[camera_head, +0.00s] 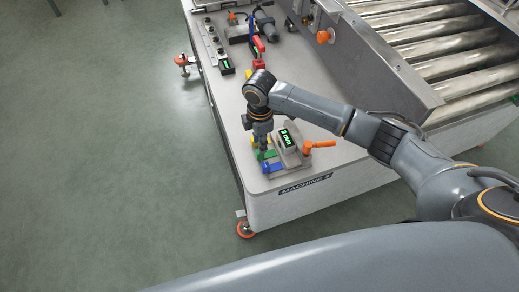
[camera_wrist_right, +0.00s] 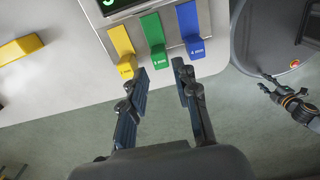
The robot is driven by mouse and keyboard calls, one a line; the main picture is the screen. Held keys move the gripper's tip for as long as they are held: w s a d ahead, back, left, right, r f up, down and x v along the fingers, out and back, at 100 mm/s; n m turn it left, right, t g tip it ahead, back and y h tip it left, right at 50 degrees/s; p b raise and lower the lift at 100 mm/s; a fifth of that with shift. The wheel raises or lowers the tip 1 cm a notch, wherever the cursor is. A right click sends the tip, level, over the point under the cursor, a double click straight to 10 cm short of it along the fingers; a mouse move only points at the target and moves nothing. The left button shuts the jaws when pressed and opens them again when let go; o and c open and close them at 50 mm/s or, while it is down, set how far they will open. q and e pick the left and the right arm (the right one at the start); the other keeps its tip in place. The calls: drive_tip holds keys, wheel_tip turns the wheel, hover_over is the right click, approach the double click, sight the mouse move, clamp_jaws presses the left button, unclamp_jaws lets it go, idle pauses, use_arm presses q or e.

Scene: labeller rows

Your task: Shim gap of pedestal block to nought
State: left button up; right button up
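The pedestal block (camera_head: 293,158) stands at the table's near corner, with an orange handle (camera_head: 318,145) and a tilted display (camera_head: 287,138) that reads about 2 mm in green. Side by side at its edge in the right wrist view are a yellow shim tab (camera_wrist_right: 121,42), a green shim tab (camera_wrist_right: 154,38) and a blue shim tab (camera_wrist_right: 189,22), with small blurred labels. My right gripper (camera_wrist_right: 161,68) is open and empty, its fingertips on either side of the green tab's end. My left gripper (camera_wrist_right: 266,82) is small at the right edge of that view, fingers apart.
A loose yellow bar (camera_wrist_right: 20,48) lies on the table beside the block. Farther back are a red item (camera_head: 259,62), a small display box (camera_head: 227,67) and a row of fittings (camera_head: 212,40). A roller conveyor (camera_head: 440,50) is at the right. Floor lies beyond the table edge.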

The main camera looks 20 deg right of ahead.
wheel_tip(320, 180, down, 5)
drive_tip(key=shift+f, duration=0.1)
idle(0.3)
clamp_jaws()
